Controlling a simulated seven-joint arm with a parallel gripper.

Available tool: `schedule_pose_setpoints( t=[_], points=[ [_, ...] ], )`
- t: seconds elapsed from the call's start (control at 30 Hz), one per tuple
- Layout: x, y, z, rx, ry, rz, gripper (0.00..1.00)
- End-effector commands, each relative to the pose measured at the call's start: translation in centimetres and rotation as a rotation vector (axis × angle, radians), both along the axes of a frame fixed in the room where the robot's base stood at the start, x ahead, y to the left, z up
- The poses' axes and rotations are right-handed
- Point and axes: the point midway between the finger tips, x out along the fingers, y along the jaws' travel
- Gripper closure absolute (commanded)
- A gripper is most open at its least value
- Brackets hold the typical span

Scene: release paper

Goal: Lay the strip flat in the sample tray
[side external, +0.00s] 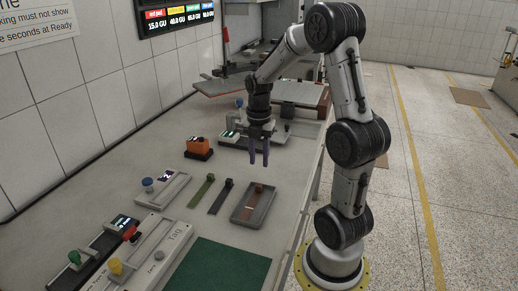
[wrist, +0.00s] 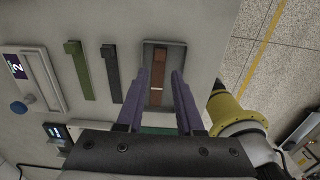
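A grey sample tray (side external: 238,216) stands on the bench, with a brown-red strip (side external: 252,205) lying along its inside; the strip has a raised block at its far end. In the wrist view the tray (wrist: 147,58) and strip (wrist: 159,65) show between my fingers, with a pale line across the strip. A green strip (side external: 200,192) and a dark grey strip (side external: 220,197) lie on the bench left of the tray, each with an end block. My gripper (side external: 259,164) is open and empty, pointing down above the bench beyond the tray. In the wrist view its fingers (wrist: 154,78) are apart.
An orange device (side external: 198,146) stands behind the strips. A unit with a blue knob (side external: 148,184) is at the left, and a box with green and red knobs (side external: 97,247) is nearer. A green mat (side external: 220,268) lies in front of the tray. The bench edge is close on the right.

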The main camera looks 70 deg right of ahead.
Motion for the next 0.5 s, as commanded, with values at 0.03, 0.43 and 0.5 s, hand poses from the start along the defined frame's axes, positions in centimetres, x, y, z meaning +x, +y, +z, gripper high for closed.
schedule_pose_setpoints(
  t=[0.03,0.43,0.5],
  points=[
    [0.1,-0.1,0.9,-0.003,-0.004,0.000,0.64],
    [0.2,1.9,4.6,-0.020,-0.028,-0.091,0.64],
    [0.2,3.6,5.6,-0.032,-0.057,-0.180,0.64]
  ],
)
